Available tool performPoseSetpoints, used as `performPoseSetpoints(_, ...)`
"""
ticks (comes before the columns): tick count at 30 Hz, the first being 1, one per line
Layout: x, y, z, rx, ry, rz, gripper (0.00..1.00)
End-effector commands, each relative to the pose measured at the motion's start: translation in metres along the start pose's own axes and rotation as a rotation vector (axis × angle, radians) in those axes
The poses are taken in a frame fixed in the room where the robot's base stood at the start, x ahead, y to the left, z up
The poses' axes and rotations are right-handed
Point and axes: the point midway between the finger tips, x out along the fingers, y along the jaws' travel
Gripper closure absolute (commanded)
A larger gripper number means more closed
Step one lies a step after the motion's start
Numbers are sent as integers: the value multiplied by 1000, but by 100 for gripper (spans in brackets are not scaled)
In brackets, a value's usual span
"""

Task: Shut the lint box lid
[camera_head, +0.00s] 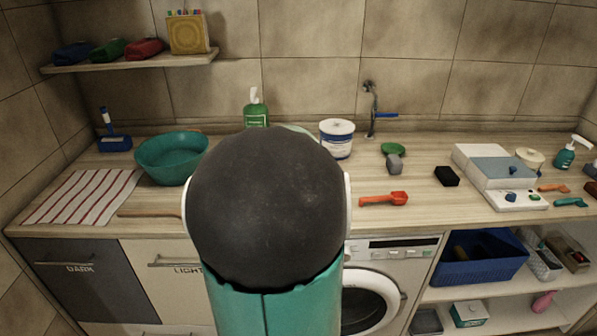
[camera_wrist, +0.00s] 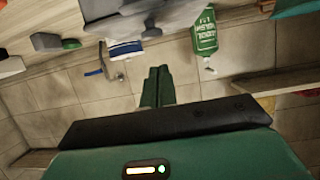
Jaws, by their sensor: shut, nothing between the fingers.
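No lint box is labelled in view. A low white box with a grey-blue top (camera_head: 503,173) and a white panel (camera_head: 478,154) at its back left stands on the right of the counter. I cannot tell whether it is the lint box or whether a lid on it is open. My gripper (camera_wrist: 157,88) shows in the wrist view with its two green fingers together and nothing between them. It points toward the back wall, between the tap and the green bottle. In the head view my own arm hides the gripper and the counter's middle.
A teal basin (camera_head: 171,158) and striped cloth (camera_head: 82,197) lie left. A green bottle (camera_head: 256,108), white tub (camera_head: 337,139) and tap (camera_head: 371,110) stand at the back. An orange scoop (camera_head: 385,199) and black block (camera_head: 447,176) lie right of my arm. A wall shelf (camera_head: 130,62) hangs upper left.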

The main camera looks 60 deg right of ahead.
Motion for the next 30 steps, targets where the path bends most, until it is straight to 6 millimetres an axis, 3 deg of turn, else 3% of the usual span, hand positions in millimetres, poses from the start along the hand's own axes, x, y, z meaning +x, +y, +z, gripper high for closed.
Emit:
performPoseSetpoints(15,-61,0,59,4,6,-1,100)
performPoseSetpoints(27,-69,0,66,2,8,0,100)
performPoseSetpoints(30,-72,-9,66,1,-2,-21,100)
